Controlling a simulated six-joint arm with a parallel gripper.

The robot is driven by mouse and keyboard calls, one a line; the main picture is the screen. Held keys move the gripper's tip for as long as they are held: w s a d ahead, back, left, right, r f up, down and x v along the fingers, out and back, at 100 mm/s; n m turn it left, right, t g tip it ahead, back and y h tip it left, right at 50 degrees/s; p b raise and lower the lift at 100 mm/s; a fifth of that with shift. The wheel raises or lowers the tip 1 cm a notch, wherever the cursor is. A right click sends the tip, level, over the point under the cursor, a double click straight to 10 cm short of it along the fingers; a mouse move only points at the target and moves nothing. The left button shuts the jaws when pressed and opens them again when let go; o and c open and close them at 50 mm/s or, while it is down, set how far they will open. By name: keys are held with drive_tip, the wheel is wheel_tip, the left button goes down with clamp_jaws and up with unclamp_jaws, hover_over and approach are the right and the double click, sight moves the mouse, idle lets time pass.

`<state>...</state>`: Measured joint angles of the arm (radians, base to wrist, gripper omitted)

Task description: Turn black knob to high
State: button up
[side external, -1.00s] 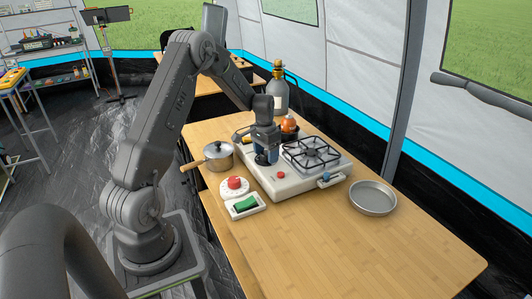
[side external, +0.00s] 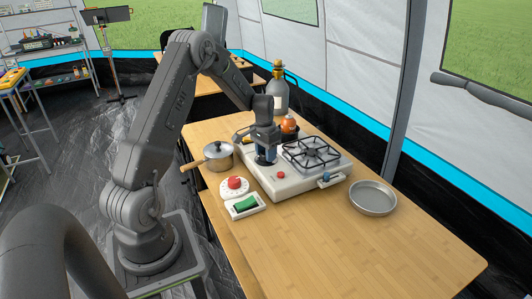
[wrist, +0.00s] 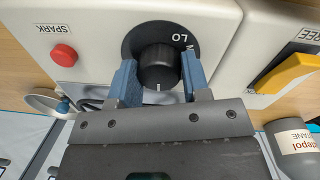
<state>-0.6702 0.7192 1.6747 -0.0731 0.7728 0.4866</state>
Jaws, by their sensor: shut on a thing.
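The black knob (wrist: 158,70) shows in the wrist view, on a dark round dial plate (wrist: 132,40) with "LO" and part of another letter visible beside it. A white mark on the knob points toward the bottom of the picture, at my palm. My gripper (wrist: 159,78) has its two blue fingers on either side of the knob, shut on it. In the side external view my gripper (side external: 265,156) reaches down onto the near left part of the white stove (side external: 288,190) and hides the knob. No "high" label can be read.
A red spark button (wrist: 64,54) lies left of the knob and a yellow lever (wrist: 288,72) right of it. The table's right end is clear beyond the pan (side external: 373,197).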

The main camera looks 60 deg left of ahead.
sight(263, 153)
drive_tip(key=n, duration=1.3)
drive_tip(key=shift+y, duration=0.3)
drive_tip(key=shift+r, duration=0.1)
idle(0.4)
drive_tip(key=o, duration=0.9)
drive_tip(key=r, duration=0.9)
drive_tip(key=s+r, duration=0.1)
drive_tip(key=r, duration=0.3)
drive_tip(key=shift+r, duration=0.35)
